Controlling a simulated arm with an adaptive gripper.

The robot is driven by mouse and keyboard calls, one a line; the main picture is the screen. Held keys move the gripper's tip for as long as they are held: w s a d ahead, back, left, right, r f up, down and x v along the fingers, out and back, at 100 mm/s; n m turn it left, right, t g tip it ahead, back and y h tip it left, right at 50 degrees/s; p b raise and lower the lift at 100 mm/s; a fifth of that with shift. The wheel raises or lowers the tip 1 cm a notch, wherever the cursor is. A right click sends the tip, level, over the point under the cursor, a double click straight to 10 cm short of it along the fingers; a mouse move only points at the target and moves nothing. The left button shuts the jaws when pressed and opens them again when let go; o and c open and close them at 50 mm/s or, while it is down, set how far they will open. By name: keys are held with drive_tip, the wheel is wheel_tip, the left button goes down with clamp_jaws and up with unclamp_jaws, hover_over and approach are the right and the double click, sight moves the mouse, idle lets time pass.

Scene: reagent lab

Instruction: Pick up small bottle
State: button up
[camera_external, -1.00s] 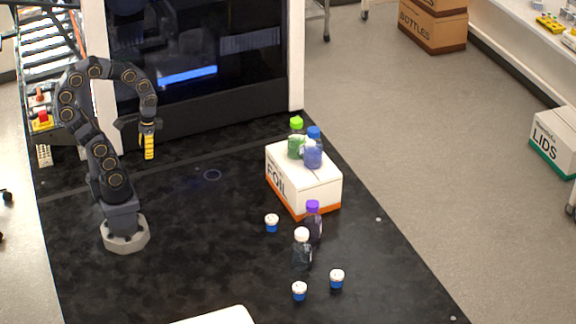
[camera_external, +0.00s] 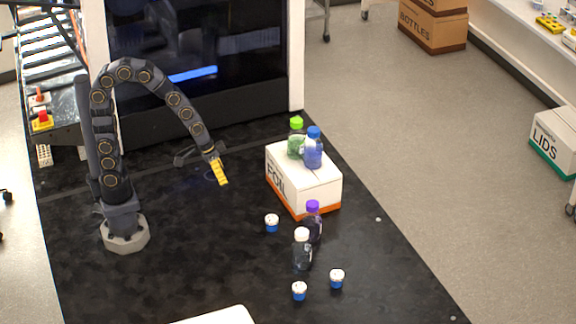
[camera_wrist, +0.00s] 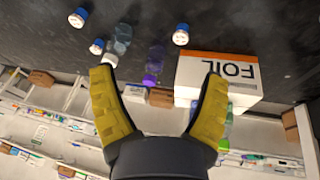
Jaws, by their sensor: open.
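Small bottles, short and blue with white lids, stand on the black table: one (camera_external: 272,223) left of the FOIL box and two (camera_external: 299,291) (camera_external: 337,279) toward the front. The wrist view shows one near the box (camera_wrist: 181,35) and two at upper left (camera_wrist: 78,17) (camera_wrist: 97,47). A taller clear bottle with a white cap (camera_external: 302,252) and a purple-capped bottle (camera_external: 313,224) stand near them. My gripper (camera_external: 203,170) is open and empty above the table, left of the box, apart from every bottle. Its yellow fingers (camera_wrist: 158,73) are spread in the wrist view.
The white FOIL box (camera_external: 318,190) carries a green-capped bottle (camera_external: 296,142) and a blue-capped bottle (camera_external: 312,151). A dark machine (camera_external: 200,75) borders the table at the back. A white object (camera_external: 215,316) lies at the front edge. The table's middle is clear.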

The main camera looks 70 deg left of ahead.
drive_tip(key=w+d+f+t+h, duration=0.1)
drive_tip(key=w+d+f+t, duration=0.15)
drive_tip(key=w+d, duration=0.2)
drive_tip(key=w+d+f+t, duration=0.1)
drive_tip(key=w+d+f, duration=0.2)
drive_tip(key=d, duration=0.2)
drive_tip(key=m+t, duration=0.1)
drive_tip(key=t, duration=0.5)
approach(298, 232)
drive_tip(key=w+f, duration=0.1)
drive_tip(key=w, duration=0.2)
drive_tip(key=shift+d+x, duration=0.2)
drive_tip(key=shift+x, duration=1.85)
drive_tip(key=shift+d+x, duration=0.15)
drive_tip(key=shift+x, duration=1.9)
drive_tip(key=shift+s, duration=0.2)
drive_tip(key=c, duration=1.2)
